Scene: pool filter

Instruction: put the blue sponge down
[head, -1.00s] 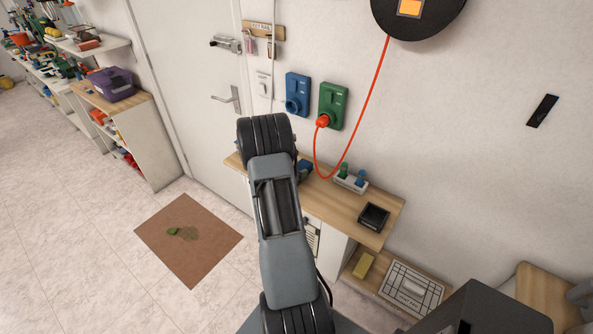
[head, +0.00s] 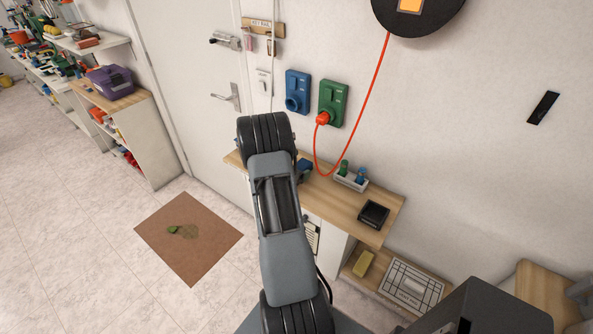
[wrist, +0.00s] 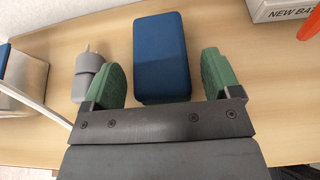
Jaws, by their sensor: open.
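The blue sponge (wrist: 160,58) is a dark blue block in the wrist view. It appears to rest on the wooden bench top (wrist: 275,70). My gripper (wrist: 165,75) has its two green fingers apart, one on each side of the sponge's near part. A gap shows between the sponge and each finger. In the head view my own arm hides the gripper, and a bit of blue (head: 305,166) shows beside the arm on the bench, perhaps the sponge.
A white box marked "NEW BA…" (wrist: 280,10) is at the upper right. In the head view a black tray (head: 373,214) and a holder with green and blue plugs (head: 350,180) sit on the bench.

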